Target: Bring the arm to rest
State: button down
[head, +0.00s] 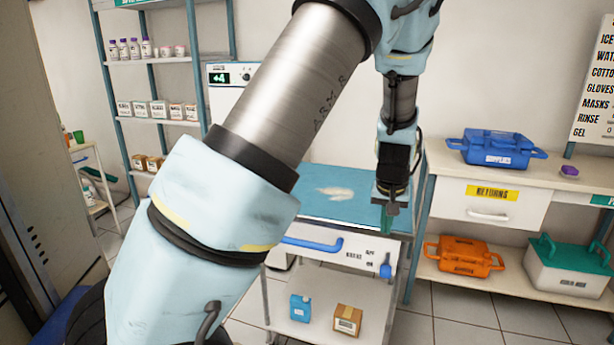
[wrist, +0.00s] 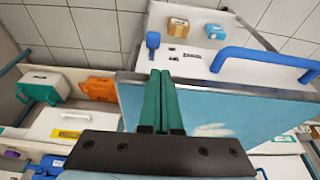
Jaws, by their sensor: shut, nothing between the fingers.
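My gripper (head: 389,215) points down at the right front of the blue-topped cart (head: 318,205) in the head view. In the wrist view my gripper (wrist: 161,80) shows two green fingers pressed together with nothing between them. The fingertips appear near the cart's front edge; I cannot tell whether they touch it. My arm (head: 290,105) crosses the middle of the head view and hides part of the cart and the white appliance behind it.
A blue case (head: 497,150) stands on the right counter above a drawer labelled RETURNS (head: 487,193). An orange case (head: 465,256) and a green-lidded box (head: 567,268) sit below. Shelving (head: 155,60) stands at back left.

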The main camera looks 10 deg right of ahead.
jog(key=a+r+n+g+p, duration=0.1)
jog(key=a+r, duration=0.2)
jog(key=a, duration=0.6)
jog(key=a+r+n+p, duration=0.1)
jog(key=a+r, duration=0.2)
jog(key=a, duration=0.5)
jog(key=s+a+r+p, duration=0.1)
jog(key=s+a+r, duration=0.1)
jog(key=s+a, duration=0.3)
jog(key=s+a+r+n+y+p, duration=0.1)
jog(key=s+a, duration=0.4)
jog(key=a, duration=0.6)
jog(key=shift+s+r+n, duration=0.3)
jog(key=shift+r, duration=0.4)
